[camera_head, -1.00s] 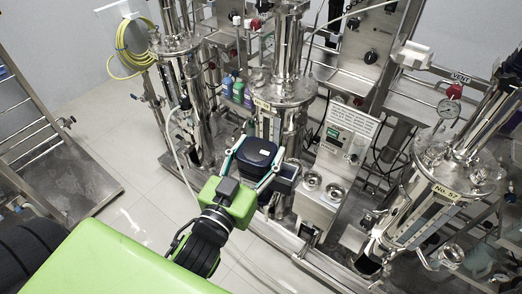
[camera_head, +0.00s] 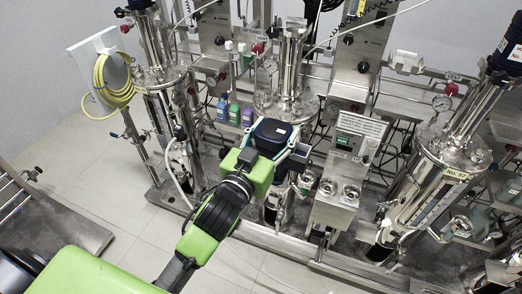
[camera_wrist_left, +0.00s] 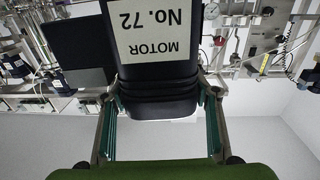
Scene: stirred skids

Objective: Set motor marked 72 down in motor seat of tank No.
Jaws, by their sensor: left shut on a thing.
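The motor (camera_head: 273,131) is dark blue and boxy. In the left wrist view the same motor (camera_wrist_left: 160,75) carries a pale label reading MOTOR No. 72, upside down. My left gripper (camera_head: 272,142) is shut on it, with a green finger along each side. It holds the motor in front of the middle steel tank (camera_head: 267,100), hiding that tank's front; I cannot read its number. The right tank (camera_head: 425,200) has a label reading No. 57. I cannot make out an empty motor seat. My right gripper is not in view.
A left tank (camera_head: 160,78) stands beside a coiled yellow hose (camera_head: 112,85). Several coloured bottles (camera_head: 234,112) stand left of the middle tank. A control box with a sign (camera_head: 358,135) stands right of the motor. Another dark motor (camera_head: 507,40) is at the upper right.

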